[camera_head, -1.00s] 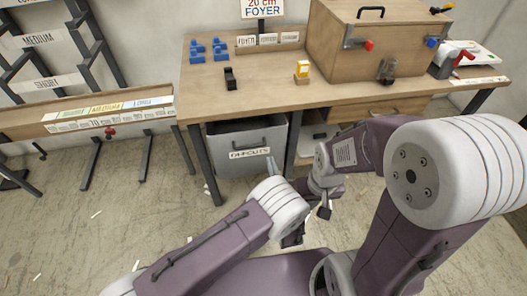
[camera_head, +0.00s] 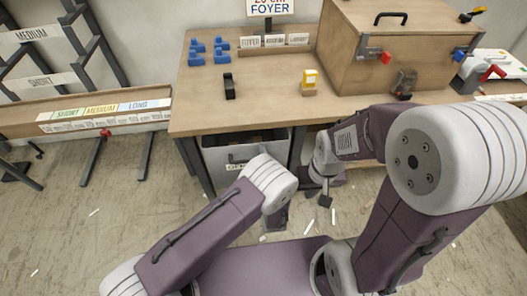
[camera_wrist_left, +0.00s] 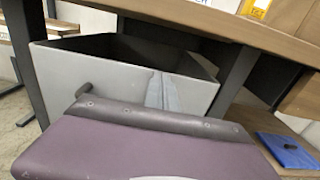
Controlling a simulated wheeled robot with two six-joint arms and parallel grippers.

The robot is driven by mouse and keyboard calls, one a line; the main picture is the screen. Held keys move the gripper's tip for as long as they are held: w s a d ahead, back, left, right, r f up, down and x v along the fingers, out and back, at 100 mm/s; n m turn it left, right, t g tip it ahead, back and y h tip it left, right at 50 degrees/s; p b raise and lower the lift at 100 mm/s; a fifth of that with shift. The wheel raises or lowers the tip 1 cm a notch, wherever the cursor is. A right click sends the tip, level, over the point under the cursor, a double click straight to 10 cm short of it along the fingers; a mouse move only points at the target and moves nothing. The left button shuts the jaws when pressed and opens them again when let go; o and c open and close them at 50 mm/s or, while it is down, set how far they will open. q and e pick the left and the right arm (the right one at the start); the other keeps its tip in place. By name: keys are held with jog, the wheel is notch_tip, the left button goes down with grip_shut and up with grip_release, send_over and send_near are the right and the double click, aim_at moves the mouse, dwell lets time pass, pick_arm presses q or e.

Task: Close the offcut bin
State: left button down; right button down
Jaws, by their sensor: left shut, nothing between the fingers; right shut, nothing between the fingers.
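The offcut bin (camera_head: 215,160) is a grey, open-topped box under the bench, its front tilted out and a dark gap showing above the rim. Its label is mostly covered by my left arm. In the left wrist view the bin's pale front (camera_wrist_left: 60,85) and dark interior show, with a dark handle on the front. My left gripper's closed fingers (camera_wrist_left: 163,92) stand up in front of the bin's front face; I cannot tell whether they touch it. In the head view they are hidden behind the wrist. My right gripper (camera_head: 325,200) is shut and empty, pointing down right of the bin.
Bench legs flank the bin. A labelled rack (camera_head: 90,110) stands left. A blue item (camera_wrist_left: 287,150) lies on a shelf.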

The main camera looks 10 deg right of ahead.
pick_arm(q)
jog(key=w, duration=0.3)
jog(key=w+b, duration=0.1)
jog(key=shift+w+r, duration=0.15)
jog(key=shift+r, duration=0.15)
jog(key=shift+s, duration=0.25)
jog(key=s+p, duration=0.2)
jog(key=s, duration=0.7)
jog(key=shift+f, duration=0.3)
